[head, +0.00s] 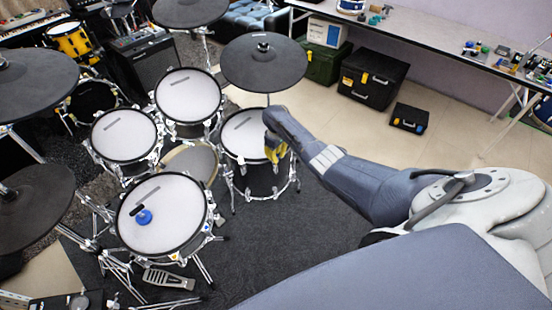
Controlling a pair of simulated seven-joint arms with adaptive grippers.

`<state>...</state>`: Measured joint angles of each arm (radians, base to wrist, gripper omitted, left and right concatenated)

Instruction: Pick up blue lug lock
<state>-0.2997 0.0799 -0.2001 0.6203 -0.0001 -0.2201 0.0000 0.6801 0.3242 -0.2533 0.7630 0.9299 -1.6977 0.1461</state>
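A small round blue piece, which looks like the blue lug lock (144,217), lies on the white mesh head of the front drum (172,235). A short dark mark shows right beside it. My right gripper (275,152), with yellow fingers, hangs over the floor drum (240,135) at the right of the kit. It is up and to the right of the blue piece, well apart from it. The fingers are small and seen at an angle, so their opening is unclear. My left gripper is out of view.
Black cymbal pads (263,62) stand around the kit, with two mesh toms (188,98) behind the front drum. A pedal (168,279) and metal stand legs are below. Dark carpet (290,240) is clear at the right. A long table (420,38) stands at the back.

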